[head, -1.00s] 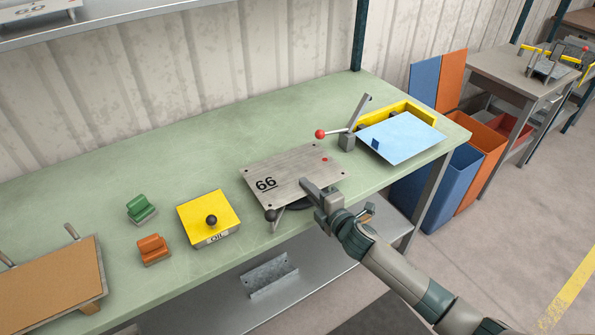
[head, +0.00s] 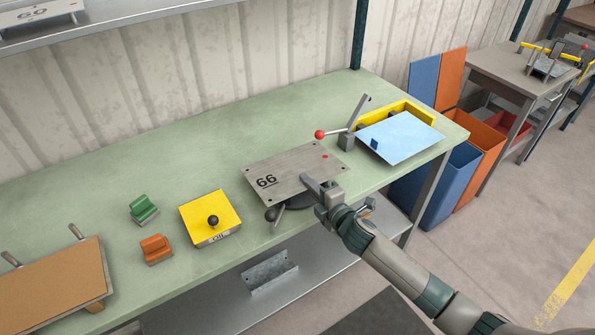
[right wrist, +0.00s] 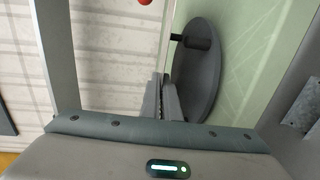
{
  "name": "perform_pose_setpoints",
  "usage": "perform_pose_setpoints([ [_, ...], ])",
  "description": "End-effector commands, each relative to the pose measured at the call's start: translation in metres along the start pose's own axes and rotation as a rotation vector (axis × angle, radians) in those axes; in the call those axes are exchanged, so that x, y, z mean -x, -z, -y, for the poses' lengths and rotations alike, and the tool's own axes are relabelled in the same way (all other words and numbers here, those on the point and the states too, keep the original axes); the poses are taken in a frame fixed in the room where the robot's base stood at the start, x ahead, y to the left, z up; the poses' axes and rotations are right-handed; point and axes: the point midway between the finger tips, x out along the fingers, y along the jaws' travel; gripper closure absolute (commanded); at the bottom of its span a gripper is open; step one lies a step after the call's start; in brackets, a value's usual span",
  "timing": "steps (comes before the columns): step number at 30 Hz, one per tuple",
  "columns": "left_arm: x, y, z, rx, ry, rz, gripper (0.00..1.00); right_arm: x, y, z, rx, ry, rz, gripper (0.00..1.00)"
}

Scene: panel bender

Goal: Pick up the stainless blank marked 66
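The stainless blank marked 66 (head: 292,168) is a grey metal plate with corner holes and a red dot. It lies level above the bench on a dark round support, which shows in the right wrist view (right wrist: 197,72). My right gripper (head: 312,184) is at its front right edge, one finger showing over the top face. In the right wrist view the fingers (right wrist: 167,98) are close together on the blank's thin edge, which appears nearly edge-on. The lower finger is hidden in the head view. My left gripper is not in view.
A red-knobbed lever (head: 320,134) and a yellow fixture with a light-blue sheet (head: 398,138) stand right of the blank. A yellow OIL pad (head: 203,213), a green block (head: 143,209) and an orange block (head: 156,249) lie left. The green bench (head: 130,165) is clear behind.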

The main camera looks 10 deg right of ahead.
Motion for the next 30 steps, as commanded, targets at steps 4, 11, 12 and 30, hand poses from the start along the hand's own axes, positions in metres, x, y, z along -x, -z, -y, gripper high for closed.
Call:
perform_pose_setpoints([
  [4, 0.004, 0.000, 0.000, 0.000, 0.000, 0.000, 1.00, 0.005, 0.000, -0.004, 0.000, -0.004, -0.001, 1.00],
  [11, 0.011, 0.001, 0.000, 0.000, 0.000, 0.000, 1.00, 0.019, 0.000, -0.005, -0.001, -0.003, -0.001, 1.00],
  [12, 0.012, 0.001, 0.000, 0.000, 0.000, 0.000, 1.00, 0.022, 0.000, -0.006, 0.000, -0.003, -0.001, 1.00],
  [30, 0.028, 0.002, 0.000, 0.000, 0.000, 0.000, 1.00, 0.061, 0.001, -0.009, 0.000, -0.004, -0.003, 1.00],
])
